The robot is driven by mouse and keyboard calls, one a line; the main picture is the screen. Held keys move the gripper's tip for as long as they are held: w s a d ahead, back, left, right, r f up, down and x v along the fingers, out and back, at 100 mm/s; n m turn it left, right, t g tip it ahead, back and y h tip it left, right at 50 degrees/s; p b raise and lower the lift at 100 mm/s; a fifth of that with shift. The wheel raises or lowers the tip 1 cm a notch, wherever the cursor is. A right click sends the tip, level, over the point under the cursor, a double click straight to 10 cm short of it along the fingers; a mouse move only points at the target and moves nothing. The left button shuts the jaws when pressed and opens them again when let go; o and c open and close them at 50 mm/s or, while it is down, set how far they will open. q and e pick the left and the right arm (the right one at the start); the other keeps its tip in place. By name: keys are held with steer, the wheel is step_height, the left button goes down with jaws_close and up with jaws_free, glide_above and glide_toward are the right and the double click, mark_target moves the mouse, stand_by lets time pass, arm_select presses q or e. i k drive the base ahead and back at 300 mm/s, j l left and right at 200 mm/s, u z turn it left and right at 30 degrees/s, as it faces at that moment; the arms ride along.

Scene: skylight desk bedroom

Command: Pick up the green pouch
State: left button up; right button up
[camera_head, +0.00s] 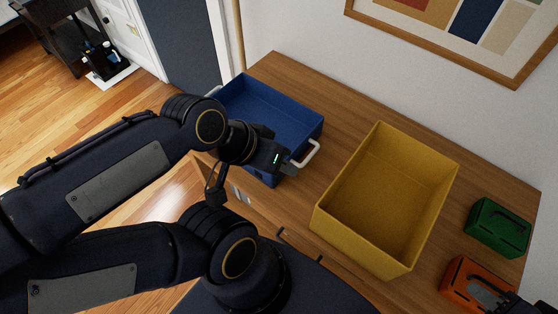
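The green pouch (498,228) lies on the wooden desk at the far right, with a dark strip along its top. Nothing is touching it. My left gripper (268,150) is beside the near right corner of the blue bin, close to its pale handle, well left of the pouch. Its fingertips are not clear enough to tell open from shut. A dark part that looks like my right gripper (518,304) shows at the bottom right edge, beside the orange pouch and below the green pouch; its fingers are mostly out of frame.
An orange pouch (462,287) lies just in front of the green pouch. An empty yellow bin (361,243) stands left of both. The blue bin (304,140) with pale handles stands further left. The wooden desk (335,101) is bare between the bins. A wall rises behind.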

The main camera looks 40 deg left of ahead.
mark_target(503, 231)
steer(key=k+l+u, duration=0.15)
steer(key=u, duration=0.25)
steer(key=k+l+u, duration=0.2)
steer(key=u, duration=0.25)
steer(key=k+l+u, duration=0.2)
steer(key=u, duration=0.2)
steer(key=k+u, duration=0.25)
steer(key=u, duration=0.2)
steer(key=k+u, duration=0.25)
steer(key=u, duration=0.15)
steer(key=k+l+u, duration=0.1)
steer(key=u, duration=0.25)
steer(key=k+u, duration=0.25)
steer(key=u, duration=0.15)
steer(key=k+u, duration=0.2)
steer(key=u, duration=0.15)
steer(key=k+l+z, duration=0.2)
steer(key=l, duration=0.15)
steer(key=k+l+z, duration=0.15)
steer(key=l, duration=0.2)
steer(key=k+l+z, duration=0.2)
steer(key=l, duration=0.2)
steer(key=l+z, duration=0.2)
steer(key=l, duration=0.15)
